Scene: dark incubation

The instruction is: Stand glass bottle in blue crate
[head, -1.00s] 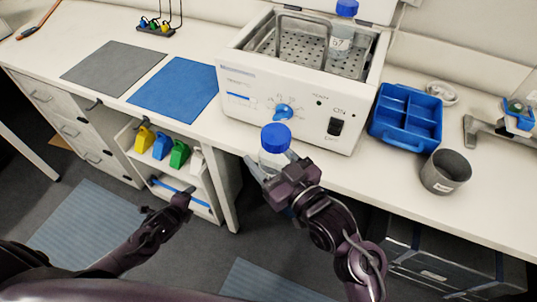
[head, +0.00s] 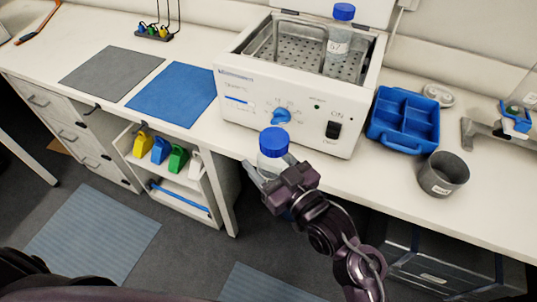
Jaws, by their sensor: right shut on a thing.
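A clear glass bottle with a blue cap (head: 273,142) is held in my right gripper (head: 268,176), which is shut on it. The bottle looks roughly upright, in front of the white water bath at the bench's front edge. The gripper hides part of its lower body. The blue crate (head: 404,120), with several compartments, sits on the bench to the right of the bath and looks empty. A second blue-capped bottle (head: 340,40) stands in the open bath. My left gripper is not in view; only a dark bit of my arm shows at the lower left.
The white water bath (head: 290,113) stands between the mats and the crate. A grey cup (head: 443,175) stands close in front of the crate. A tape roll (head: 438,95) and a metal tool (head: 490,133) lie nearby. Grey (head: 110,75) and blue (head: 172,94) mats lie empty at left.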

